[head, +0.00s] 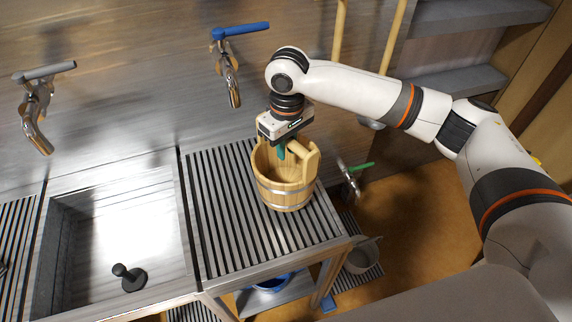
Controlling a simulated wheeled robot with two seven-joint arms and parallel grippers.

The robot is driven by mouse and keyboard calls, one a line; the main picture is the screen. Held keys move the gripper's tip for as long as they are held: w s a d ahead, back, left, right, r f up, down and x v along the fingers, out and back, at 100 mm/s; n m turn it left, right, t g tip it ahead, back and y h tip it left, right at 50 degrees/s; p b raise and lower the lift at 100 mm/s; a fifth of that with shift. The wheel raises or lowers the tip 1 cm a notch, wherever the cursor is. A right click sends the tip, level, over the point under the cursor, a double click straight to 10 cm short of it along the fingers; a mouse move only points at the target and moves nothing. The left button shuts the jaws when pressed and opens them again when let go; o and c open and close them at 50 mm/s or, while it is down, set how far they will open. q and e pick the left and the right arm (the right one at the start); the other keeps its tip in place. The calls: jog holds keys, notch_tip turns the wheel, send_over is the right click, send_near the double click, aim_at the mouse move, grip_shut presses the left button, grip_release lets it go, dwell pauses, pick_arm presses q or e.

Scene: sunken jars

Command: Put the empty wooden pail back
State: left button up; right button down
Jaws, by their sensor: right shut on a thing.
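The green fingertips are partly hidden by the handle. My left gripper is not in view.
A sink (62,262) with a black plug (130,277) lies left of the rack. A blue-handled tap (230,70) and a grey-handled tap (38,110) are on the wall. Below are a blue basin (272,284) and a grey bucket (361,257). The rack's left part is clear.

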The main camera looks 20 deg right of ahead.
jog(key=shift+f+p, duration=0.4)
jog(key=shift+f, duration=2)
jog(key=c, duration=1.3)
grip_release()
jog(key=shift+f, duration=0.15)
notch_tip(320, 180, up, 12)
jog(key=b, duration=0.2)
jog(key=shift+s+b, duration=0.1)
jog(key=shift+b, duration=0.2)
jog(key=shift+s, duration=0.1)
